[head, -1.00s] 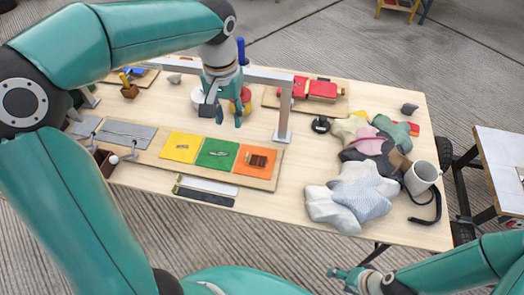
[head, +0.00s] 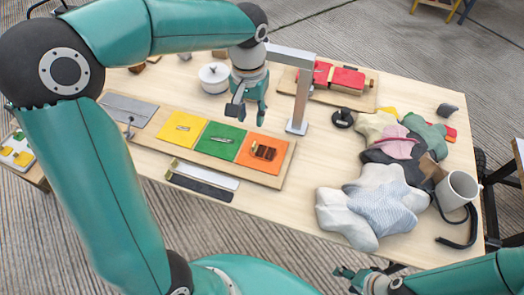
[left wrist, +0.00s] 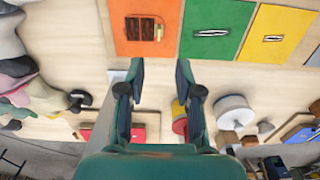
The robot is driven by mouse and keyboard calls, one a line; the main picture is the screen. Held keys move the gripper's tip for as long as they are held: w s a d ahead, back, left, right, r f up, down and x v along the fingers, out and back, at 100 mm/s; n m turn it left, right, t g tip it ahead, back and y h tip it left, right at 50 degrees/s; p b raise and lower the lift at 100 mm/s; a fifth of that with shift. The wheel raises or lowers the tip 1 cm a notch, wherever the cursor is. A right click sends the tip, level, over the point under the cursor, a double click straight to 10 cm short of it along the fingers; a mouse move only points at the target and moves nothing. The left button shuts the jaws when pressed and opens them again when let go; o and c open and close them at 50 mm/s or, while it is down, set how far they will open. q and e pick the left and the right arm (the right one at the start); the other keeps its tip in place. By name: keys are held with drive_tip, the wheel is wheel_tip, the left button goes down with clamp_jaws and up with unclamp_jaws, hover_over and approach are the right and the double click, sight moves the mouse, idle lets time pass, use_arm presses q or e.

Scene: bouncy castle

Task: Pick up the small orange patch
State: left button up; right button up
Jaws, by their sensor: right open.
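An orange square (head: 244,158) lies at the right end of a wooden board (head: 281,170), beside a green square (head: 220,138) and a yellow square (head: 181,128). A dark brown item (head: 263,152) rests on the orange square. In the left wrist view, the orange square (left wrist: 125,45) carries brown pieces (left wrist: 140,29); I cannot make out a separate small orange patch there. My left gripper (head: 248,113) is open and empty, above the table just behind the green and orange squares. Its spread fingers (left wrist: 159,75) show no object between them. My right gripper (head: 351,276) is open at the table's front edge.
A grey metal stand (head: 302,92) rises just right of my left gripper. A white pot (head: 214,77) stands behind it. Two strips (head: 203,180) lie in front of the board.

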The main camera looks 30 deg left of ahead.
sight(263, 149)
use_arm(q)
wheel_tip(263, 149, down, 13)
drive_tip(key=shift+r, duration=0.1)
clamp_jaws()
idle(0.5)
